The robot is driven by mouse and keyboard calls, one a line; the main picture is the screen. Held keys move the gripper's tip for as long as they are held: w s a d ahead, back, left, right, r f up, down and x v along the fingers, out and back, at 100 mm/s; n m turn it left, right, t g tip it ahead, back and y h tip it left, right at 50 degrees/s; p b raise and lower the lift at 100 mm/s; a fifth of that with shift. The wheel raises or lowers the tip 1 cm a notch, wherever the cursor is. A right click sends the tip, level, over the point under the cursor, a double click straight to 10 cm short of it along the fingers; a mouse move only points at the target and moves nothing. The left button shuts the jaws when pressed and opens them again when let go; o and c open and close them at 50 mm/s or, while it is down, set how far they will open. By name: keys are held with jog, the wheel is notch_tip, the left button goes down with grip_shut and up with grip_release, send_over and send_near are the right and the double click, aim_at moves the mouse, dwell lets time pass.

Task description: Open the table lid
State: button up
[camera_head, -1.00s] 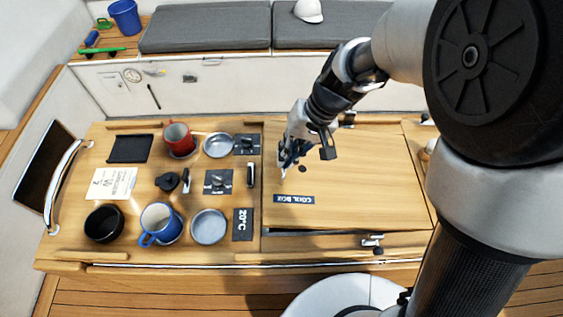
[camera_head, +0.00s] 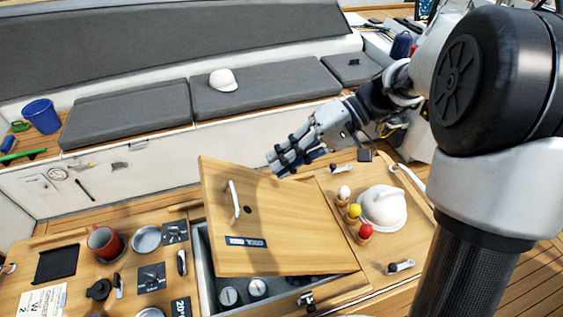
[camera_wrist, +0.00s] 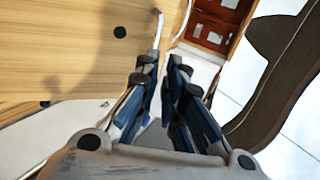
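The wooden table lid (camera_head: 290,225) is raised and tilted in the head view, with its "COOL BOX" label (camera_head: 246,242) and white handle (camera_head: 233,202) on the face toward me. Below it the grey cool box (camera_head: 205,262) shows, with round can tops (camera_head: 257,287) inside; the rest is hidden by the lid. My gripper (camera_head: 274,160) is at the lid's upper edge, apart from the handle; contact with the edge cannot be told. In the wrist view my fingers (camera_wrist: 165,70) stand a little apart with nothing between them, beside the lid's wood (camera_wrist: 70,45).
A white helmet-shaped object (camera_head: 383,207) and egg cups with coloured tops (camera_head: 365,232) stand right of the lid. A red mug (camera_head: 104,242) and plates (camera_head: 147,239) stand on the left.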

jog(key=shift+o, duration=0.6)
jog(key=shift+s+a, duration=0.15)
jog(key=shift+a, duration=0.7)
jog(key=shift+o, duration=1.3)
jog(key=shift+d, duration=0.6)
jog(key=v, duration=1.1)
jog(key=shift+w+d, duration=0.2)
jog(key=shift+a+r, duration=0.1)
